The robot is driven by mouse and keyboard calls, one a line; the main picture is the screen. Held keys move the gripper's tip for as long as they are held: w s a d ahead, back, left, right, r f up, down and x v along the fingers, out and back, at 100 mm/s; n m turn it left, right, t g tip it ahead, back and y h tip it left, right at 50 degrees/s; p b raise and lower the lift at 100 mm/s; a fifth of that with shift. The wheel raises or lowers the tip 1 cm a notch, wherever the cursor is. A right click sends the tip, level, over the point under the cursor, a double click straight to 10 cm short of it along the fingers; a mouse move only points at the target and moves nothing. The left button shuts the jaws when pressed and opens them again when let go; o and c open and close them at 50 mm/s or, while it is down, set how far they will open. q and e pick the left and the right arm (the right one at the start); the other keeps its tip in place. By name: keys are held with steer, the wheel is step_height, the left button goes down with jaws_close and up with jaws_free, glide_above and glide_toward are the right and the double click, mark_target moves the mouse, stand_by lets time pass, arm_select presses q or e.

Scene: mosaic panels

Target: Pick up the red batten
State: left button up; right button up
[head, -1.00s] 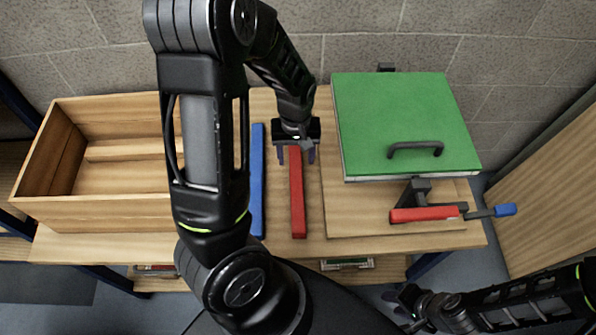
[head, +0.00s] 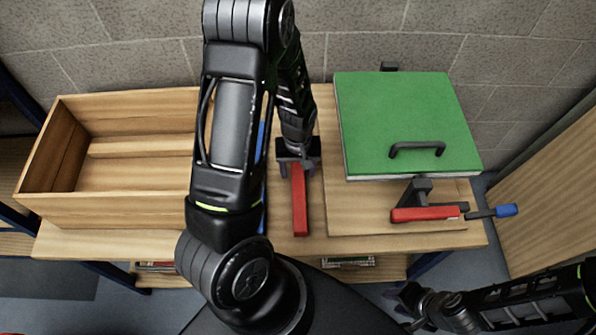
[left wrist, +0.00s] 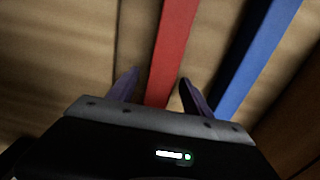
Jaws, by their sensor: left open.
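The red batten (head: 299,205) lies lengthwise on the wooden table, to the left of the board with the green panel. My left gripper (head: 297,172) is over its far part and hides its far end in the head view. In the left wrist view the red batten (left wrist: 172,50) runs between the two open fingers of the left gripper (left wrist: 155,90), with a gap to each finger. I cannot tell how high the fingertips are above the table. My right gripper (head: 405,298) is low at the right, off the table's front edge, and its jaws are unclear.
A blue batten (left wrist: 255,60) lies beside the red one, mostly behind my left arm in the head view. An open wooden box (head: 100,212) stands at the left. A green panel with a handle (head: 405,115) and a red-handled clamp (head: 425,214) are at the right.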

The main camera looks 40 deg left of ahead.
arm_select(q)
steer(key=shift+f, duration=0.2)
steer(key=shift+c, duration=0.2)
jaws_close()
stand_by(0.7)
